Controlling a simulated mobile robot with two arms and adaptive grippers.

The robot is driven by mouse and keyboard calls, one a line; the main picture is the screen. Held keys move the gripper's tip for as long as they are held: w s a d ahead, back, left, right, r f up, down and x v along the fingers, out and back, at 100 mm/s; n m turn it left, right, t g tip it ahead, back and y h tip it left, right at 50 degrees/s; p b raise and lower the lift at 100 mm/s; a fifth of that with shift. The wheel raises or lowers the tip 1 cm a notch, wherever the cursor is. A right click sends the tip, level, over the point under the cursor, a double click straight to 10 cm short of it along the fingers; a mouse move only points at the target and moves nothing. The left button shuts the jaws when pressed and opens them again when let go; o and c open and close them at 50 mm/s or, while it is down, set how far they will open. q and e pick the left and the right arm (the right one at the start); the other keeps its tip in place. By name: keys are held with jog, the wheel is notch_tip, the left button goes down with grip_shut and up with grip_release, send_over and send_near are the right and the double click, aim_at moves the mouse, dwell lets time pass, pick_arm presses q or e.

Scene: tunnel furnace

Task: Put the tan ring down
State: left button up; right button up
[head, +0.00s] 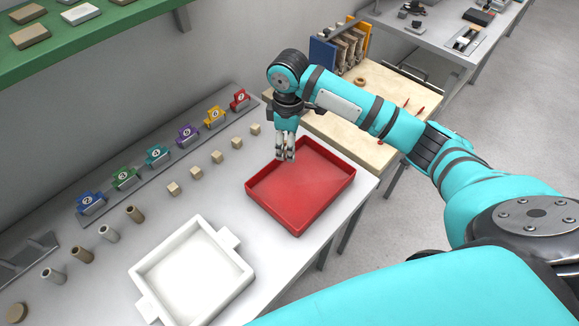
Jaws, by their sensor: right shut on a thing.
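My right gripper (285,156) points down above the back left corner of the red tray (258,205). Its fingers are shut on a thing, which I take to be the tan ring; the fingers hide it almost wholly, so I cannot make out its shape. I cannot tell how high the fingertips are above the tray's rim. The red tray looks empty. My left gripper is out of view.
A white tray (146,277) with handles stands front left on the grey bench. Several tan cubes (196,172), short cylinders (83,255) and numbered coloured holders (157,154) line the back. A small tan round piece (360,82) lies on the wooden table (335,128).

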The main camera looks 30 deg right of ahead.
jog(key=p, duration=0.1)
send_over(291, 175)
notch_tip(291, 175, down, 6)
jog(key=shift+s+a+r, duration=0.1)
jog(key=shift+r, duration=0.1)
notch_tip(291, 175, down, 3)
jog(key=shift+r+p, duration=0.2)
jog(key=shift+p, duration=0.1)
jog(key=shift+f, duration=0.45)
jog(key=o, duration=0.7)
jog(key=shift+f, duration=0.1)
jog(key=o, duration=0.4)
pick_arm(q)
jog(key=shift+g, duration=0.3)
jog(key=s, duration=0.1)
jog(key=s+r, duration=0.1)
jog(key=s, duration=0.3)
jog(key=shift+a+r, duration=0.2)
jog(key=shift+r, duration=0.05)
